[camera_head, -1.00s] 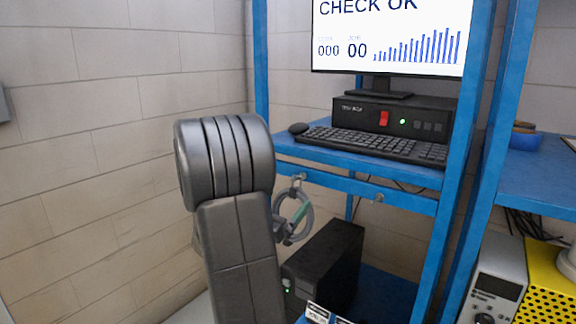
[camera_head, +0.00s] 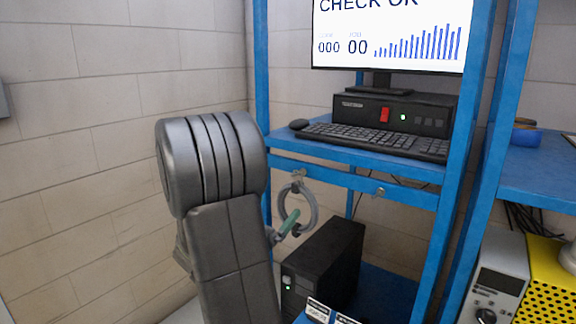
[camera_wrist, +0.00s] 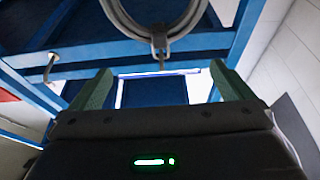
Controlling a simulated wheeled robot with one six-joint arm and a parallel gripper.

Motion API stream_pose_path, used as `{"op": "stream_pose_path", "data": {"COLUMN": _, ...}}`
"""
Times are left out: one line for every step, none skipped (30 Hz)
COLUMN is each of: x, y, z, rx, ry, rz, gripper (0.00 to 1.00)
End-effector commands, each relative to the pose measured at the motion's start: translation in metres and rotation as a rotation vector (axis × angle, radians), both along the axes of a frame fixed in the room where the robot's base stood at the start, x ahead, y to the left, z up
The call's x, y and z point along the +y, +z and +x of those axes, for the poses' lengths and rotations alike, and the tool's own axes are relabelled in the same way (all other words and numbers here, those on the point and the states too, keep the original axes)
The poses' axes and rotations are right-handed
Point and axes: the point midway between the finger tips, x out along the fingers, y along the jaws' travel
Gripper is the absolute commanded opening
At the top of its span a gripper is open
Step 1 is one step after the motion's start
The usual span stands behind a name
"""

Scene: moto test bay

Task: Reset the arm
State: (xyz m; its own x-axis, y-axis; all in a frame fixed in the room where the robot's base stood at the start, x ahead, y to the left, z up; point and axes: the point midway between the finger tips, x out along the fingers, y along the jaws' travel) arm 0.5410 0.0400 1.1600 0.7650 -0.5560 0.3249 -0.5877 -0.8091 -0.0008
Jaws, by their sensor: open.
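My gripper (camera_head: 289,222) shows as a green finger in the head view, beside the blue rack and just left of a hanging grey cable loop (camera_head: 314,204). In the wrist view my gripper (camera_wrist: 162,78) is open, its two green fingers wide apart with nothing between them. The cable loop (camera_wrist: 188,33) hangs from a hook beyond the fingertips there. My dark arm hides part of the wall and rack in the head view.
The blue rack (camera_head: 402,196) holds a keyboard (camera_head: 380,140), a black test box (camera_head: 420,115) and a monitor (camera_head: 390,35). A bare hook (camera_head: 379,192) is on its front rail. A black computer tower (camera_head: 325,265) stands below. The left side is open to the wall.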

Motion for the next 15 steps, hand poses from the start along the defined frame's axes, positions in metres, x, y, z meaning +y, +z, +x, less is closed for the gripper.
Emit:
{"op": "stream_pose_path", "data": {"x": -0.007, "y": 0.006, "z": 0.008, "rx": 0.0, "ry": -0.004, "rz": 0.0, "gripper": 1.0}}
{"op": "stream_pose_path", "data": {"x": -0.01, "y": 0.008, "z": 0.012, "rx": -0.001, "ry": -0.004, "rz": 0.0, "gripper": 1.0}}
{"op": "stream_pose_path", "data": {"x": -0.015, "y": 0.011, "z": 0.018, "rx": 0.0, "ry": -0.005, "rz": 0.001, "gripper": 1.0}}
{"op": "stream_pose_path", "data": {"x": -0.018, "y": 0.013, "z": 0.023, "rx": 0.0, "ry": -0.004, "rz": 0.0, "gripper": 1.0}}
{"op": "stream_pose_path", "data": {"x": -0.021, "y": 0.015, "z": 0.028, "rx": 0.0, "ry": -0.004, "rz": -0.001, "gripper": 1.0}}
{"op": "stream_pose_path", "data": {"x": -0.025, "y": 0.017, "z": 0.034, "rx": 0.0, "ry": -0.004, "rz": 0.0, "gripper": 1.0}}
{"op": "stream_pose_path", "data": {"x": -0.029, "y": 0.019, "z": 0.038, "rx": 0.001, "ry": -0.004, "rz": 0.0, "gripper": 1.0}}
{"op": "stream_pose_path", "data": {"x": -0.032, "y": 0.021, "z": 0.043, "rx": 0.0, "ry": -0.004, "rz": 0.0, "gripper": 1.0}}
{"op": "stream_pose_path", "data": {"x": -0.037, "y": 0.024, "z": 0.049, "rx": 0.0, "ry": -0.004, "rz": 0.0, "gripper": 1.0}}
{"op": "stream_pose_path", "data": {"x": -0.04, "y": 0.026, "z": 0.054, "rx": 0.001, "ry": -0.004, "rz": 0.0, "gripper": 1.0}}
{"op": "stream_pose_path", "data": {"x": -0.044, "y": 0.028, "z": 0.058, "rx": 0.0, "ry": -0.004, "rz": 0.0, "gripper": 1.0}}
{"op": "stream_pose_path", "data": {"x": -0.045, "y": 0.031, "z": 0.06, "rx": 0.002, "ry": -0.002, "rz": -0.001, "gripper": 1.0}}
{"op": "stream_pose_path", "data": {"x": -0.042, "y": 0.033, "z": 0.059, "rx": 0.002, "ry": 0.0, "rz": -0.001, "gripper": 1.0}}
{"op": "stream_pose_path", "data": {"x": -0.041, "y": 0.035, "z": 0.057, "rx": 0.002, "ry": 0.002, "rz": -0.001, "gripper": 1.0}}
{"op": "stream_pose_path", "data": {"x": -0.037, "y": 0.037, "z": 0.053, "rx": 0.003, "ry": 0.003, "rz": -0.001, "gripper": 1.0}}
